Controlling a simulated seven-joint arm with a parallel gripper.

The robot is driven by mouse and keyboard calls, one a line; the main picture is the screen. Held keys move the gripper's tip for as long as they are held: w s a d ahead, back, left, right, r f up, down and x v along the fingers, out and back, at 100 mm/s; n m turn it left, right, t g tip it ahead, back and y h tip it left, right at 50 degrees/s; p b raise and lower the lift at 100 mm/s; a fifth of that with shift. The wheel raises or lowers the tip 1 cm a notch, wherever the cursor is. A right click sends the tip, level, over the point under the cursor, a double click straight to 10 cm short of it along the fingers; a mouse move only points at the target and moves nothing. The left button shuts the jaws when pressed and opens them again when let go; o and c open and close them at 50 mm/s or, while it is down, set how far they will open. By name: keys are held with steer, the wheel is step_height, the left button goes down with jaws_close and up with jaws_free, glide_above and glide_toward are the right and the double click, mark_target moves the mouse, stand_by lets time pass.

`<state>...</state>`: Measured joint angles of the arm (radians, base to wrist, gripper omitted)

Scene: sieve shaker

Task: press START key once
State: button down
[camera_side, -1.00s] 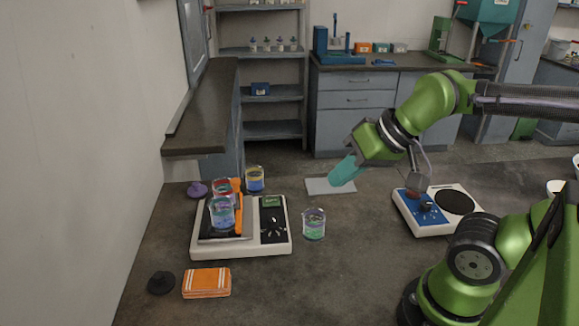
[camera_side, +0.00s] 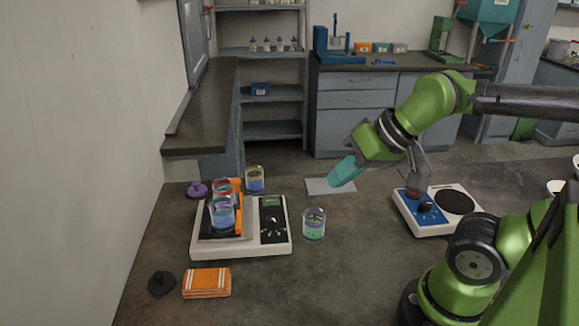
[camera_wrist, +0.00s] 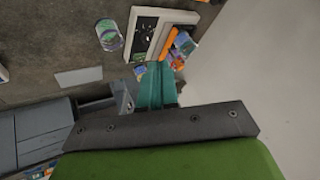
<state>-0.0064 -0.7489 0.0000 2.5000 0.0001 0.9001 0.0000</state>
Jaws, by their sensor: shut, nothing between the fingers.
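The white shaker (camera_side: 242,250) stands on the dark table at the left, with a small green display (camera_side: 271,201) and a black control panel (camera_side: 272,226) on its right part. I cannot make out a START key on it. In the wrist view the teal fingers (camera_wrist: 157,84) point toward the shaker (camera_wrist: 148,22).
A glass jar with green contents (camera_side: 314,225) stands just right of the shaker. A grey plate (camera_side: 330,186) lies behind it. A blue and white hotplate-like device (camera_side: 431,215) stands at the right. An orange cloth (camera_side: 207,283) and black knob (camera_side: 161,284) lie in front.

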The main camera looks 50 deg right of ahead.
steer(key=w+a+f+g+y, duration=0.1)
steer(key=w+a+f+g, duration=0.1)
steer(key=w+f, duration=0.2)
steer(key=m+t+h, duration=0.4)
steer(key=m+h, duration=0.1)
steer(key=m, duration=0.2)
glide_above(274, 202)
step_height(274, 202, down, 5)
steer(key=shift+r, duration=0.15)
steer(key=shift+y, duration=0.3)
steer(key=shift+f, duration=4.45)
steer(key=shift+f, duration=0.15)
